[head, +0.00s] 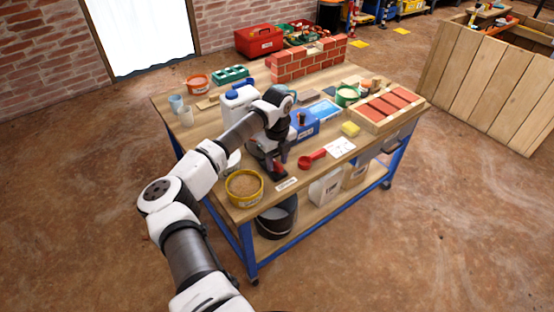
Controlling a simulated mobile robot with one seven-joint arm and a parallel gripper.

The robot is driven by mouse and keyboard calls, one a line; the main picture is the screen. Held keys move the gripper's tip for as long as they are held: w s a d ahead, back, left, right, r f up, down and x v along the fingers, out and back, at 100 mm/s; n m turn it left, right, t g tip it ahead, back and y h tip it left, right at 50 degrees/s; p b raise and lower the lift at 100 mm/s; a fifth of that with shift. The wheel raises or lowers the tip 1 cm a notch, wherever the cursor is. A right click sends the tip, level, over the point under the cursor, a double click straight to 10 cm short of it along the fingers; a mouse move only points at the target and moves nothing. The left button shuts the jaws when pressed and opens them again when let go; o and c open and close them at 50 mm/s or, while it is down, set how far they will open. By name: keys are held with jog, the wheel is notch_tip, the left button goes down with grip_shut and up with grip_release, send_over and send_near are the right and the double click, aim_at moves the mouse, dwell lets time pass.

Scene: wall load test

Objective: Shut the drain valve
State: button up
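I cannot clearly make out a drain valve. A blue box-like unit (306,124) stands on the workbench (222,128), partly hidden behind my arm. My gripper (272,172) points down over the near side of the bench, just left of a red scoop-like piece (311,160). A small red and black part shows at the gripper's end, and I cannot tell whether it is touched or held. The fingers are too small and dark to tell open from shut.
A yellow tub of sand-coloured material (244,188) is left of my gripper. A white and blue jug (236,106) stands behind my arm. A brick wall piece (308,60) and a tray of bricks (388,106) stand farther back. A white card (340,147) lies right.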

jog(key=shift+f, duration=0.1)
jog(key=shift+c, duration=0.5)
grip_shut()
jog(key=shift+m, duration=0.3)
jog(key=m, duration=0.3)
jog(key=shift+m, duration=0.3)
jog(key=m+b, duration=0.1)
jog(key=m, duration=0.3)
jog(key=shift+m, duration=0.3)
jog(key=m, duration=0.4)
jog(key=shift+m+b, duration=0.3)
jog(key=shift+b, duration=0.1)
jog(key=shift+m, duration=2.2)
